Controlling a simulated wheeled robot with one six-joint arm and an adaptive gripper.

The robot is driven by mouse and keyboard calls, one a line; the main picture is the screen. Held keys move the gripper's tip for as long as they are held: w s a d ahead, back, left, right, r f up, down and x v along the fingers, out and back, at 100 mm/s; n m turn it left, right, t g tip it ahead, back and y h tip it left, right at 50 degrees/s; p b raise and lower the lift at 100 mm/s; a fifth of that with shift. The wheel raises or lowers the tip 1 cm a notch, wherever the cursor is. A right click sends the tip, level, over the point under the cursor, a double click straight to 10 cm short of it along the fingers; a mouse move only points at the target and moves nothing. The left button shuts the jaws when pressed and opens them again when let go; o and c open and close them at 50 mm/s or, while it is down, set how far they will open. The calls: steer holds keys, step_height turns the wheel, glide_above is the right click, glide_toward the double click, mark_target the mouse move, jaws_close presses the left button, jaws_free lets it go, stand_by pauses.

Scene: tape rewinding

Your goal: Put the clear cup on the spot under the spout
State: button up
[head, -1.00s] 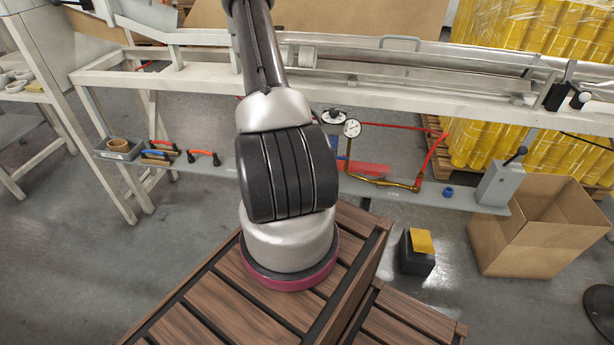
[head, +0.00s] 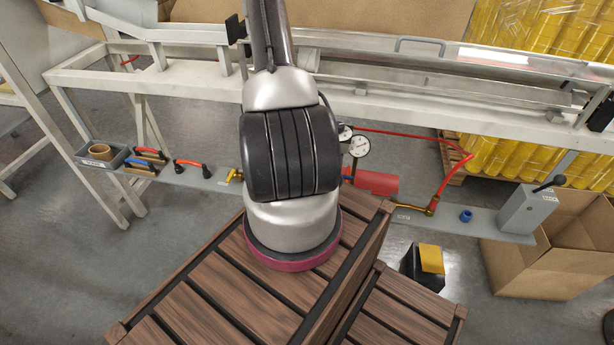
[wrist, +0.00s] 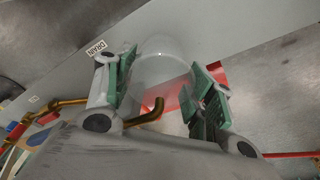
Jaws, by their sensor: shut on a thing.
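In the wrist view, a clear cup (wrist: 165,50) shows faintly between the green-padded fingers of my gripper (wrist: 165,72), which is shut on it. A bent brass spout (wrist: 150,112) is close to the cup in this picture; I cannot tell the exact gap between them. A red patch (wrist: 178,96) shows beside and through the cup. A DRAIN label (wrist: 97,47) is on the grey surface left of the fingers. The spot under the spout cannot be made out. In the head view my arm hides the gripper and cup.
The narrow grey shelf (head: 395,214) carries a red cylinder (head: 376,183), a gauge (head: 359,147), a blue cap (head: 466,215) and a grey lever box (head: 528,212). Handled tools and a grey bin (head: 102,157) sit at its left. Wooden crates (head: 215,288) stand in front.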

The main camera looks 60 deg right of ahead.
steer(key=shift+f, duration=1.3)
steer(key=shift+f, duration=0.15)
steer(key=o, duration=0.9)
